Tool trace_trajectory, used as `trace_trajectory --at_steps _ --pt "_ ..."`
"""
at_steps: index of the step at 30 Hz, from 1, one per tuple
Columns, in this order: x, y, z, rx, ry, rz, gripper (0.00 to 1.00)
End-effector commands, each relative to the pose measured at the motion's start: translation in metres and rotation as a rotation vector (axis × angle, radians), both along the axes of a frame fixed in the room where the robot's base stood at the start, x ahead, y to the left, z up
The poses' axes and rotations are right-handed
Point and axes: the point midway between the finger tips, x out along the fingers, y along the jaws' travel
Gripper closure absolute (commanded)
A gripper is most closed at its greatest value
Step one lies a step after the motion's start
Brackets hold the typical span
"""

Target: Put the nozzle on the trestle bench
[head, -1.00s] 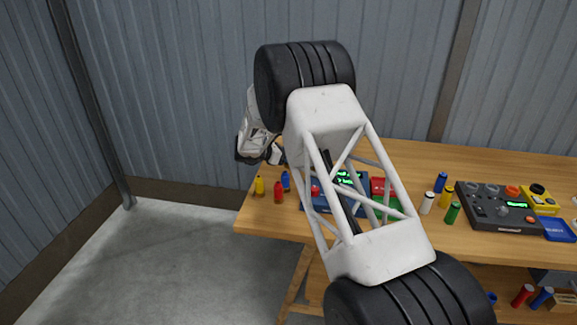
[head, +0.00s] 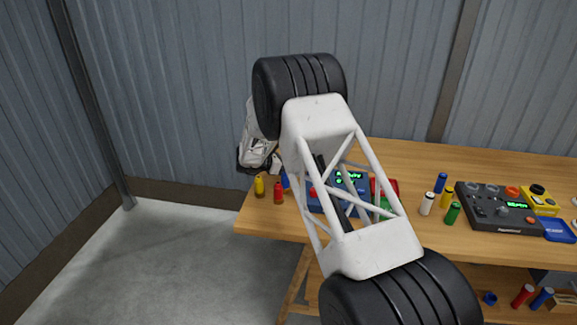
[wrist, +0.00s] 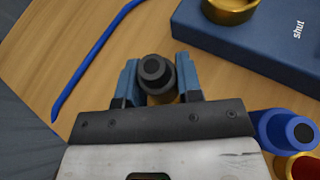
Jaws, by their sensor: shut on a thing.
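My gripper (wrist: 158,80) is shut on a round, stepped black piece with a yellow-brass lower part, which looks like the nozzle (wrist: 154,72). The piece sits upright between the blue fingers, over the wood of the trestle bench (wrist: 130,50). I cannot tell whether its base touches the top. In the head view my gripper (head: 276,163) is at the bench's far left part, mostly hidden behind my arm, and the nozzle cannot be made out there. The bench top (head: 400,150) is also in that view.
A blue box marked "shut" (wrist: 262,45) with a brass ring is close by. A blue rod (wrist: 90,60) lies at left. Blue (wrist: 278,130) and red (wrist: 300,168) pieces stand at right. Yellow (head: 260,188) and red (head: 278,194) bottles stand near the bench's left edge. A dark control panel (head: 495,212) is at right.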

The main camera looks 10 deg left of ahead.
Motion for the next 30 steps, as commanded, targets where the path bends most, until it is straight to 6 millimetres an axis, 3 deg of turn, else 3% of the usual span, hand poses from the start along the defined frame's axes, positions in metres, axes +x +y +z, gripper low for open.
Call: trace_trajectory --at_steps 10,11,16,30 --pt "0.0001 0.0000 -0.0025 0.000 0.000 0.000 0.95" --pt "0.0001 0.0001 -0.0029 0.000 0.000 0.000 0.65" --pt "0.0001 0.0000 -0.0027 0.000 0.000 0.000 0.41" --pt "-0.0018 0.0031 0.0018 0.000 0.000 0.001 0.41"
